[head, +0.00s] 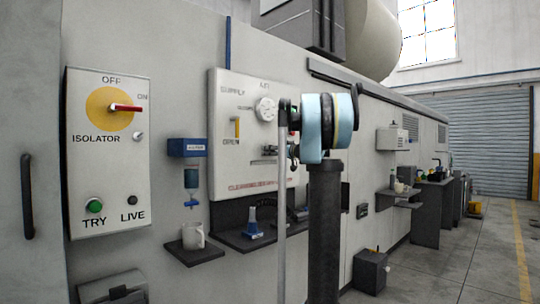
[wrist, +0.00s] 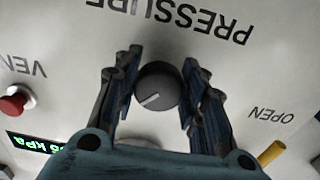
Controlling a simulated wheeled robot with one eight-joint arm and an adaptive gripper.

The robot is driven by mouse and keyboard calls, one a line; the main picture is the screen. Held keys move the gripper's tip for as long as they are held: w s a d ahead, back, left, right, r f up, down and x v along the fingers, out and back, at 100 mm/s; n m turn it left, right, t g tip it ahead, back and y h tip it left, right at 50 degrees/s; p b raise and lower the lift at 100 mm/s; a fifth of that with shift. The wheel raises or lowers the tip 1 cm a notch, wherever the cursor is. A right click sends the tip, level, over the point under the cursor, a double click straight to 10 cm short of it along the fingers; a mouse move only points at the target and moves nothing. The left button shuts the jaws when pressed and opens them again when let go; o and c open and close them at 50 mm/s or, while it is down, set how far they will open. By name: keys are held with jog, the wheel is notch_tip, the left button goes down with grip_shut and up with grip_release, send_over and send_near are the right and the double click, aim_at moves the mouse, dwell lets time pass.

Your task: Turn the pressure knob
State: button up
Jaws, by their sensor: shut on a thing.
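The pressure knob (wrist: 157,88) is round and dark grey with a pale pointer line, on a light panel (wrist: 75,35) marked PRESSURE. The lettering is upside down in the wrist view, and the line points to the lower left. My gripper (wrist: 160,76) has one dark ridged finger on each side of the knob and is shut on it. In the head view the supply panel (head: 226,92) is partly covered by my arm, and I cannot make out the knob or the fingertips there.
In the wrist view a red button (wrist: 15,103) and a green kPa display (wrist: 35,143) lie left of the fingers; a yellow handle (wrist: 271,153) lies right. Open floor lies at right.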

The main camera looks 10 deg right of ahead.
jog(key=o, duration=1.1)
jog(key=shift+d, duration=0.1)
jog(key=v, duration=1.2)
jog(key=shift+w, duration=0.1)
